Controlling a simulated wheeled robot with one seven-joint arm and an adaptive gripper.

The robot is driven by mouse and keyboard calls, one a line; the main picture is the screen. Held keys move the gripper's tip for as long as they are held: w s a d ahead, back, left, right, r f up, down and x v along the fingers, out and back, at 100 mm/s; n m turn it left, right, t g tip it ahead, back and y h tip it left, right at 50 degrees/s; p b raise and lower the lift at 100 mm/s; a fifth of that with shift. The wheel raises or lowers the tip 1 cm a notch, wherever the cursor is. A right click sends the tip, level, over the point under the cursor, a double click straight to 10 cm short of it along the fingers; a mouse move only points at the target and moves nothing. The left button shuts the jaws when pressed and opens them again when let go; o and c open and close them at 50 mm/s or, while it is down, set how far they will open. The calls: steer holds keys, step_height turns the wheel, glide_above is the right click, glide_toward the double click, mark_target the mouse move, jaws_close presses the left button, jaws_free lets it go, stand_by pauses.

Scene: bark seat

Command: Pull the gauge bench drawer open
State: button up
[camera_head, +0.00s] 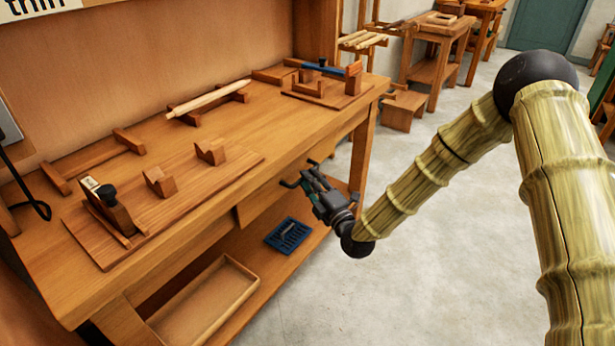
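The gauge bench (215,185) is a wooden workbench running from the lower left to the upper middle. A plain wooden drawer front (262,206) shows under its front edge, left of my gripper, and looks flush or nearly so. No handle can be made out; my gripper may hide it. My gripper (300,173) is at the bench's front edge, pointing toward it, with its dark fingers spread apart. Nothing shows between the fingers. I cannot tell whether they touch the drawer.
On the benchtop are a board with wooden blocks (165,205), a pale rod on a rack (208,99) and another fixture board (330,90). A blue tray (288,235) and a wooden tray (205,305) lie on the lower shelf. The floor (430,265) in front is clear.

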steer(key=shift+x, duration=1.15)
steer(key=shift+c, duration=0.3)
jaws_close()
